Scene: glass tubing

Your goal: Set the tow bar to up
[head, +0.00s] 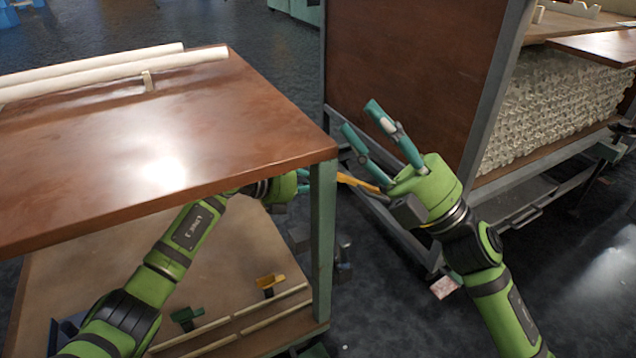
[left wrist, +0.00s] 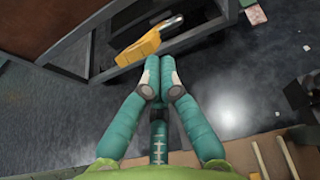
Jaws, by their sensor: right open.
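The tow bar shows as a yellow-orange bar (head: 358,182) low beside the brown-panelled cart. It lies between the table's green corner leg and my right gripper, which partly covers it. In the left wrist view a yellow piece with a grey end (left wrist: 138,48) slants up to the right, just beyond my left fingertips. My left gripper (left wrist: 159,72) has its teal fingertips drawn together, with nothing seen between them. In the head view it is mostly hidden behind the table leg. My right gripper (head: 358,118) is open and empty above the bar, fingers pointing up-left.
A brown-topped table (head: 200,130) with white tubes (head: 120,66) stands at left, above a lower shelf. A tall cart (head: 405,70) stacked with glass tubing (head: 560,105) stands at right. Dark floor (head: 400,330) is open between them toward the front.

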